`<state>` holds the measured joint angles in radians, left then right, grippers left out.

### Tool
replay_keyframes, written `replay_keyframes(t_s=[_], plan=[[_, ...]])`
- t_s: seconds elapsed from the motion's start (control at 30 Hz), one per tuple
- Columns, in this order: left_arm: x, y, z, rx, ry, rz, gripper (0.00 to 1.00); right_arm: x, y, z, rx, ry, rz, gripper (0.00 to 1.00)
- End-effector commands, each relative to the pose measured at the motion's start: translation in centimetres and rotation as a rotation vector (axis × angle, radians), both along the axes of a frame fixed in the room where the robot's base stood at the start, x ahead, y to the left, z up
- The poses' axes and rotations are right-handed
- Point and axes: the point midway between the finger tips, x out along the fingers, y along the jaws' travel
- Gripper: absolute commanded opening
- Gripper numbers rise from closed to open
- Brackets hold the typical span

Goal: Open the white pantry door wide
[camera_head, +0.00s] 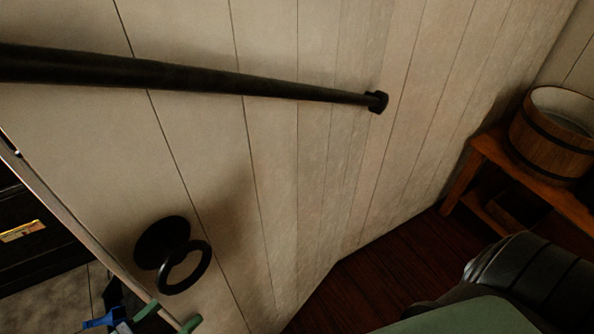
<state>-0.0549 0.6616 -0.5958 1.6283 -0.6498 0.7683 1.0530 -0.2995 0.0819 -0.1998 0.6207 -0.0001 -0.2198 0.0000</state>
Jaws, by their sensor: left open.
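The white planked pantry door (90,150) fills the left of the head view. Its free edge runs diagonally down the lower left, with a dark space visible past it. How far it stands open I cannot tell. A black ring handle (184,267) on a round plate sits low on the door near that edge. My left gripper (168,317), with green fingertips and a blue part, is open at the bottom of the view, by the door's edge and just below the ring. It appears apart from the ring and empty. My right gripper is out of view.
A black rail (220,82) crosses the planks from the left to a round mount. A wooden bucket (552,135) stands on a wooden bench (490,150) at the right. Dark plank floor (385,268) lies clear between. A dark cabinet (30,240) with a brass plate shows past the door edge.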

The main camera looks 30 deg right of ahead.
Motion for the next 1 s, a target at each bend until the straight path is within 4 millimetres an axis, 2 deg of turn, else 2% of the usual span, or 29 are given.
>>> replay_keyframes(t_s=[0.03,0.2,0.27,0.6,1.0], plan=[[0.0,0.0,0.0,0.0,0.0,0.0,0.62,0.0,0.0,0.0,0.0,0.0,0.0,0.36],[0.0,0.0,0.0,0.0,0.001,0.0,0.14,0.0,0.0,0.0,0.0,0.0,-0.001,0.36],[0.0,0.0,0.0,0.0,0.001,0.0,0.0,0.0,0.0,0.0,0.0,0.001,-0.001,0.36],[-0.4,-0.1,0.1,-0.001,0.004,0.004,0.0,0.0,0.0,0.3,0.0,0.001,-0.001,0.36],[-7.0,-2.8,0.2,-0.003,0.009,0.078,0.0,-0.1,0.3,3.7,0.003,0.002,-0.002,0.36]])
